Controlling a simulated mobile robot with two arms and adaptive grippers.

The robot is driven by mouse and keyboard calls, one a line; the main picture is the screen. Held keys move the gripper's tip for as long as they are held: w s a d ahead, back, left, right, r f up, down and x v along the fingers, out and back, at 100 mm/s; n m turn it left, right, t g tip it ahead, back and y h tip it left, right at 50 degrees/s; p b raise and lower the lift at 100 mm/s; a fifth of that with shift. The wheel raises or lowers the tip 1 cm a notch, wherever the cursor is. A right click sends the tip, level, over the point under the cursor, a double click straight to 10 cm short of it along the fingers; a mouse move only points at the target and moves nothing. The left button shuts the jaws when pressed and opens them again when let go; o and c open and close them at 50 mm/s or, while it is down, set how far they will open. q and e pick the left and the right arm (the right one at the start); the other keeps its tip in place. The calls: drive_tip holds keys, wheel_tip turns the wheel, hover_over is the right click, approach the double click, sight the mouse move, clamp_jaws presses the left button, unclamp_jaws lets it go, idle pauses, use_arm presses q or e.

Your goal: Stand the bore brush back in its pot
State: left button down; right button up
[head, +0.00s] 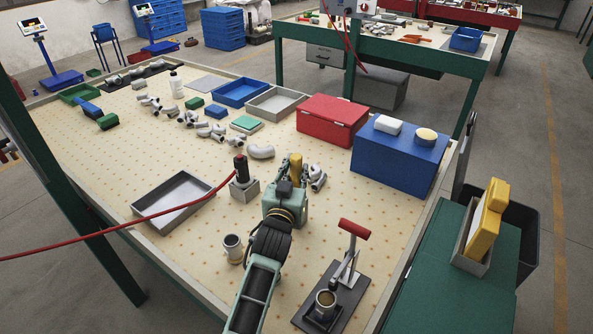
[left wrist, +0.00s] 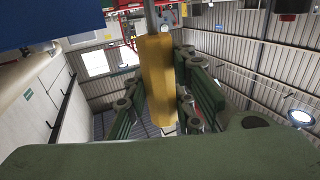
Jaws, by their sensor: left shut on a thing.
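My left gripper (head: 296,172) is over the work table and shut on the yellow handle of the bore brush (head: 295,168). In the left wrist view the handle (left wrist: 156,80) stands between the two green fingers (left wrist: 160,95), and a grey rod runs from its end out of the top of the picture. The bristles do not show. A small grey metal pot (head: 233,246) stands on the table to the left of my arm, apart from the gripper and brush. I see nothing standing out of it. My right gripper is not in view.
A black tool in a grey block (head: 243,184), with a red hose, stands left of the gripper. A red-handled clamp on a dark plate (head: 348,270) stands right of my arm. Pipe castings (head: 261,151), a grey tray (head: 176,200), a red box (head: 331,120) and a blue box (head: 398,160) surround it.

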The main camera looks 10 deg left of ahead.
use_arm(q)
drive_tip(key=shift+d+f+b, duration=0.3)
drive_tip(key=shift+f, duration=0.25)
drive_tip(key=c, duration=1.4)
unclamp_jaws()
